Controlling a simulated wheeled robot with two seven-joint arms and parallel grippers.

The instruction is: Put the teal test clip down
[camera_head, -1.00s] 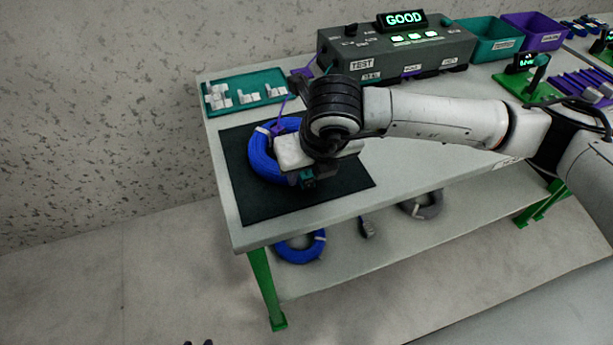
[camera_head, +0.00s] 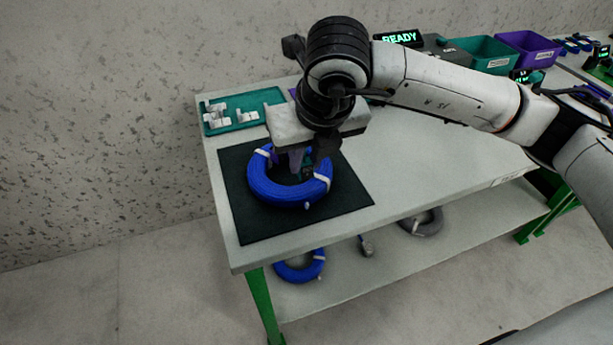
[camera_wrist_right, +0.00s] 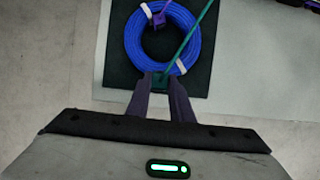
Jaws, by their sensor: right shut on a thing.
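My right gripper (camera_head: 303,168) is shut on the teal test clip (camera_wrist_right: 160,80) and holds it above the blue cable coil in the head view. In the right wrist view the gripper (camera_wrist_right: 160,84) has the clip between its fingertips, at the coil's near edge, and a teal lead runs up and right from it. The blue cable coil (camera_head: 290,192), tied with white bands, lies on the black mat (camera_head: 262,226); it also shows in the wrist view (camera_wrist_right: 133,40). A purple clip (camera_wrist_right: 158,20) is at the coil's far side. My left gripper is not in view.
The tester's display (camera_head: 399,39) reads READY; my arm hides much of the tester. A teal tray (camera_head: 247,106) with white parts is at the back left. Teal (camera_head: 482,53) and purple (camera_head: 527,48) bins stand at the back right. Bare tabletop (camera_head: 420,150) lies right of the mat.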

